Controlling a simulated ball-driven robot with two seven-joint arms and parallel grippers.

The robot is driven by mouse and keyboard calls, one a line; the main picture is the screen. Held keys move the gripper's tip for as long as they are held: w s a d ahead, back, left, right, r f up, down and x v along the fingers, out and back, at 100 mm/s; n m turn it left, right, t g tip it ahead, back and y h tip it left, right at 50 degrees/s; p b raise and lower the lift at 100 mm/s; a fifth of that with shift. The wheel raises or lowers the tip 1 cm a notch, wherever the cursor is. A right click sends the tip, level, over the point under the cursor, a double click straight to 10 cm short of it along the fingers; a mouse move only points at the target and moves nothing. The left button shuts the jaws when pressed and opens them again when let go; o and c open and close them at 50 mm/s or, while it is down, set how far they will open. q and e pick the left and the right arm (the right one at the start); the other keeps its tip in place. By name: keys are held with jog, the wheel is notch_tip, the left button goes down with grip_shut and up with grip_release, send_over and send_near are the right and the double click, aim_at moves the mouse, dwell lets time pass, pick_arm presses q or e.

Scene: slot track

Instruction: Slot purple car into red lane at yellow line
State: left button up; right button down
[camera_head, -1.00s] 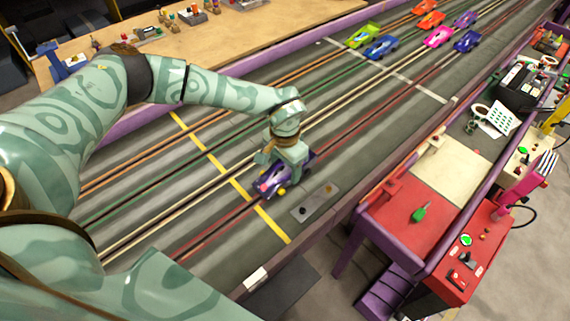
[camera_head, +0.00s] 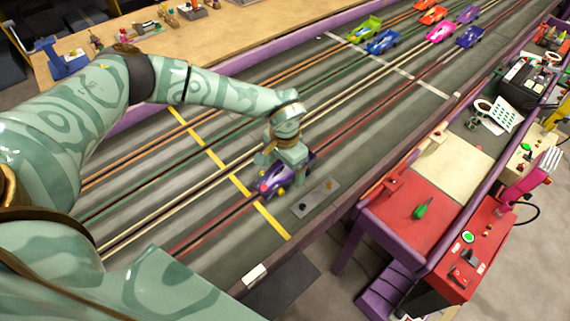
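The purple car (camera_head: 271,185) is over the red lane (camera_head: 215,231), just to the right of the yellow line (camera_head: 228,175), with its nose toward the line. My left gripper (camera_head: 285,170) comes down from above onto the car, and its fingers appear closed around the car's middle. The gripper hides part of the car's top. The car's underside is hidden, so I cannot tell whether it sits in the slot. My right gripper is not in view.
Several other cars, including a green car (camera_head: 364,29) and a blue car (camera_head: 382,42), stand farther up the track by a white line (camera_head: 415,78). A grey plate (camera_head: 316,199) lies beside the red lane. A red-topped bench (camera_head: 405,205) stands to the right.

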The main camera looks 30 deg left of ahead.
aim_at(285, 166)
pick_arm(q)
jog(key=shift+r, duration=0.1)
notch_tip(285, 166, up, 16)
jog(key=p, duration=0.4)
dwell(0.6)
